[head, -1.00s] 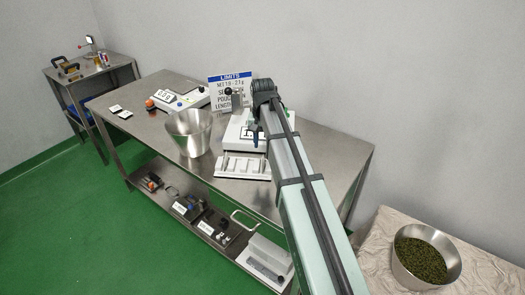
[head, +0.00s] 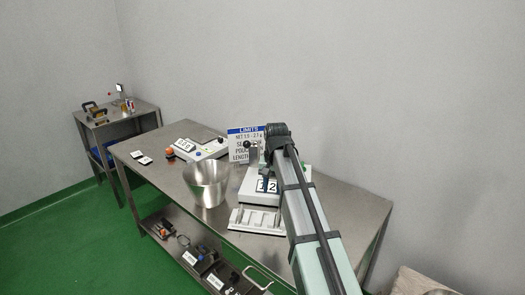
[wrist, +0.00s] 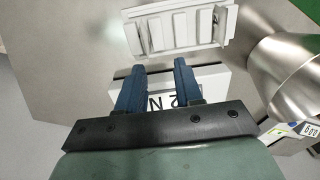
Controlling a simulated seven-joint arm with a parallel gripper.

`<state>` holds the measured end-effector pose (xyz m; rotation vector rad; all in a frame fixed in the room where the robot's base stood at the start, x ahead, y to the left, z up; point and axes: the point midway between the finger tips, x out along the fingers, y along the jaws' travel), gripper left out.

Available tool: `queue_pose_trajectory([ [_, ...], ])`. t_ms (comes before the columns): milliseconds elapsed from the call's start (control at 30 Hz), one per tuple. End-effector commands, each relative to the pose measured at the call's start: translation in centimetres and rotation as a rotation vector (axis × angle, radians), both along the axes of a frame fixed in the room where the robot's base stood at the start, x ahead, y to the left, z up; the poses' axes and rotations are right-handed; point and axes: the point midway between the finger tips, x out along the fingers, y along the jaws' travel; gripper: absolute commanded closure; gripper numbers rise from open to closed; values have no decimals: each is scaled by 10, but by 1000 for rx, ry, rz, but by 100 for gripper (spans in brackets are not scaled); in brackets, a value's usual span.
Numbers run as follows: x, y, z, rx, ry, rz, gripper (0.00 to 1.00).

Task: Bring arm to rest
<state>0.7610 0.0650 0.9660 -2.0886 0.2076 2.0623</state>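My arm (head: 305,215) reaches out over the steel table (head: 345,205). In the wrist view my gripper (wrist: 160,68) has its two blue fingers apart, with nothing between them. The fingers point over a white device with a black-lettered label (wrist: 165,100) and towards a white slotted rack (wrist: 182,28). In the head view the rack (head: 258,219) lies at the table's front edge, and the white device (head: 245,187) stands behind it, partly hidden by my arm.
A steel bucket (head: 206,185) stands left of the rack, and also shows in the wrist view (wrist: 288,75). A white device with a display (head: 200,148) and a LIMITS sign (head: 243,145) stand behind. A small side table (head: 135,115) is at far left. The table right of my arm is clear.

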Motion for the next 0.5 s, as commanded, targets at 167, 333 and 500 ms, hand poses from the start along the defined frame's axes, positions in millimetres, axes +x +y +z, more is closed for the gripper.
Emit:
queue_pose_trajectory([
  [167,6,86,-32,147,-48,38,65],
  [333,1,188,-63,338,-81,47,65],
  [500,-25,268,-108,490,-60,47,65],
])
